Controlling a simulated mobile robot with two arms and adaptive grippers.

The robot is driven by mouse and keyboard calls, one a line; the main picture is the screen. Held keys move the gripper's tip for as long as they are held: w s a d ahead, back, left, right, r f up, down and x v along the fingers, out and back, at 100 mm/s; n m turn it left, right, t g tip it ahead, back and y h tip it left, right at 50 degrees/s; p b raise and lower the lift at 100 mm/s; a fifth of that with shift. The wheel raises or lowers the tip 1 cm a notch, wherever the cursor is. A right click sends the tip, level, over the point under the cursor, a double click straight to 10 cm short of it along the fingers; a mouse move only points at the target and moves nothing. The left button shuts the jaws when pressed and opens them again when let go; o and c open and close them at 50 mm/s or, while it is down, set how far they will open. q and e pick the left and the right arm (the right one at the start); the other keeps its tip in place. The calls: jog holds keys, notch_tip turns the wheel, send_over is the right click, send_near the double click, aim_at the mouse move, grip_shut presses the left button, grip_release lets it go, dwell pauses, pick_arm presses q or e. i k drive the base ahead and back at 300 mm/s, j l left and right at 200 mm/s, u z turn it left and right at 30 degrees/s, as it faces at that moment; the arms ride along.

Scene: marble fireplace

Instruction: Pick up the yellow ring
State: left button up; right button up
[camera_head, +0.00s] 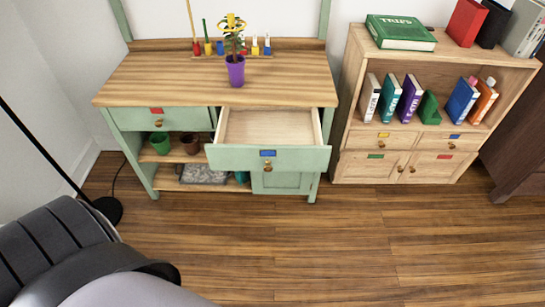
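Neither of my grippers is in view.
The bench's right drawer (268,125) is pulled open and looks empty. Several coloured pegs or tools (220,47) stand along the bench's back. A wooden bookshelf (345,100) stands to the right. A lamp (107,209) stands at left. The floor in front is clear.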

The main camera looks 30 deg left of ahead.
aim_at(230, 19)
jog(key=u, duration=1.3)
jog(key=i+j+z, duration=0.45)
jog(key=i+j, duration=0.4)
jog(key=j, duration=0.1)
